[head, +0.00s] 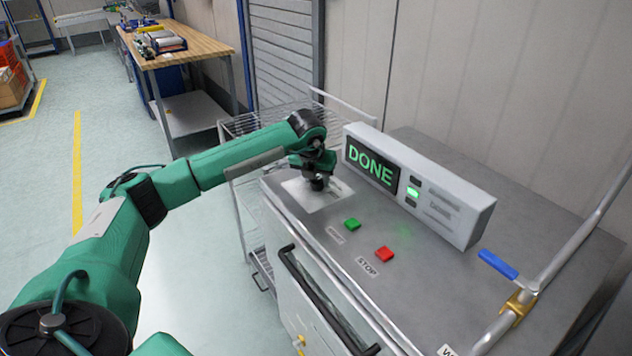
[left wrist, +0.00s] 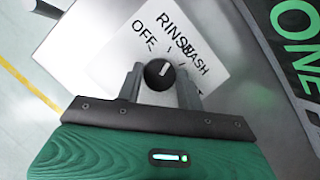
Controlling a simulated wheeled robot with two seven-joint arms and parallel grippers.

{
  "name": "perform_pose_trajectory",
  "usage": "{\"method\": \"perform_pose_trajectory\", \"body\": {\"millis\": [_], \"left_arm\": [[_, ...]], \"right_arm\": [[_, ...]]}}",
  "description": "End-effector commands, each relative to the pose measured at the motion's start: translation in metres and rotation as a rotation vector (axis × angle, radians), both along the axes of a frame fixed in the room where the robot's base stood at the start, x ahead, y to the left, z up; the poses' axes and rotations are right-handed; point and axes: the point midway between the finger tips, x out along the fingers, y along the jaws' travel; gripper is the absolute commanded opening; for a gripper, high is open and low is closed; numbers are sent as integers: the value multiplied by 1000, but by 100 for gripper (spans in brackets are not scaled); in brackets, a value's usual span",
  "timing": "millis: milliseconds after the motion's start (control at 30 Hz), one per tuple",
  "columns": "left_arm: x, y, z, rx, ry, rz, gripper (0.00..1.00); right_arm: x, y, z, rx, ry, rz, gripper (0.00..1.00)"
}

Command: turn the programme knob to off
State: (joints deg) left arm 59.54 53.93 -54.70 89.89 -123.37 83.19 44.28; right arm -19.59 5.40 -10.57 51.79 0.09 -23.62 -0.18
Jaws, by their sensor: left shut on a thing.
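The programme knob (left wrist: 157,78) is a round black dial with a white pointer line, on a white label plate (left wrist: 205,22). The plate reads OFF, RINSE and WASH. The pointer slants up and slightly right in the left wrist view, to the right of OFF and roughly towards RINSE; the exact mark is hard to tell. My left gripper (left wrist: 160,80) has one finger on each side of the knob, shut on it. In the head view my left gripper (head: 318,178) points down over the plate (head: 312,196) and largely hides the knob. My right gripper is not in view.
A grey display box (head: 425,190) showing DONE stands behind the knob. A green button (head: 352,224) and a red STOP button (head: 384,254) lie nearer. A blue-handled pipe (head: 498,264) rises at right. A wire rack (head: 238,190) stands at the machine's left.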

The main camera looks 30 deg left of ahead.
Motion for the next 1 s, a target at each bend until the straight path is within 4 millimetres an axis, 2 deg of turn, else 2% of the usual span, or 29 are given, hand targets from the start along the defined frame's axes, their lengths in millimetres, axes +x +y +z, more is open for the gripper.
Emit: {"method": "perform_pose_trajectory", "body": {"millis": [233,400,600,1000], "left_arm": [[2,-2,-1,-1,-4,235,14],[2,-3,-1,-2,-4,397,14],[3,-3,0,-3,-3,579,14],[4,-4,1,-2,-1,840,14]], "right_arm": [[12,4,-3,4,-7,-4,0],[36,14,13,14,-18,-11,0],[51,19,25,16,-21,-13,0],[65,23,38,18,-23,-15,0]]}}
